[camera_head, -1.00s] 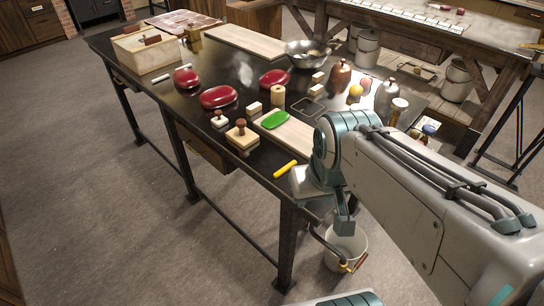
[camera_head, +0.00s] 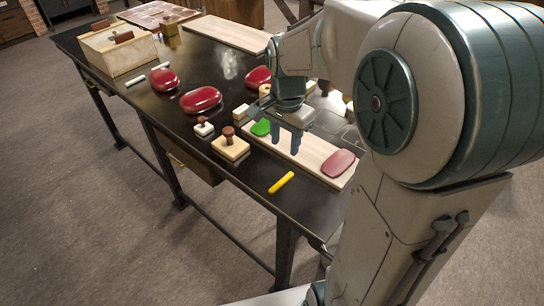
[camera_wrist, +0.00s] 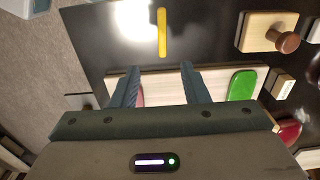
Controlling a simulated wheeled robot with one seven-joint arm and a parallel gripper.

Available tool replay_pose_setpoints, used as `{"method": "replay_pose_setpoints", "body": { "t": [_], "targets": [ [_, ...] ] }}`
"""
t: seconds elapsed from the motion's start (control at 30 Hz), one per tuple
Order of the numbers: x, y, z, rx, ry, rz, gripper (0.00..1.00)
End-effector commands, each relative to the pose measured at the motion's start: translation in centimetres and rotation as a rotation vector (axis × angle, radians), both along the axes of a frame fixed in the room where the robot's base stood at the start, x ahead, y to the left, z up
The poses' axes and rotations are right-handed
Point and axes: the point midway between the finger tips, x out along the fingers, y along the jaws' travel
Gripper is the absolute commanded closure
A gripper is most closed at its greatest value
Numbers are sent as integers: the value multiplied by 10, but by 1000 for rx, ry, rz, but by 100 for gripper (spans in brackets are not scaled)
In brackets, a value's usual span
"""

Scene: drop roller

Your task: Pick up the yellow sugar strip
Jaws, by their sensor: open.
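The yellow sugar strip (camera_head: 281,182) lies flat on the dark table near its front edge, in front of the pale board. It also shows in the wrist view (camera_wrist: 162,32), near the top middle, beyond my fingertips. My gripper (camera_head: 286,148) points down over the pale board (camera_head: 304,156), behind the strip. In the wrist view its two fingers (camera_wrist: 157,85) are apart with nothing between them. The strip is clear of the fingers.
A green piece (camera_head: 261,127) and a dark pink piece (camera_head: 339,163) lie on the pale board. A wooden block with a knob (camera_head: 231,147) stands left of the strip. Several red glossy pieces (camera_head: 201,100) lie farther left. The table around the strip is bare.

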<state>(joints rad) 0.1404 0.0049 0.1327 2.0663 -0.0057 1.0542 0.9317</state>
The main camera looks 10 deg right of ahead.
Motion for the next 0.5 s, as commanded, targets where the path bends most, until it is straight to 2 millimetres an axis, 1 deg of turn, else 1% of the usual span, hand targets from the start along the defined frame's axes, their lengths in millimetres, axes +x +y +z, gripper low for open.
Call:
{"method": "replay_pose_setpoints", "body": {
  "t": [0.07,0.17,0.27,0.4,0.5],
  "targets": [
    [6,0,-5,4,12,-38,59],
    [8,0,-14,5,20,-59,59],
    [8,0,-31,6,22,-61,59],
    [7,0,-60,5,23,-60,59],
    [7,0,-76,5,21,-60,59]
  ]
}}
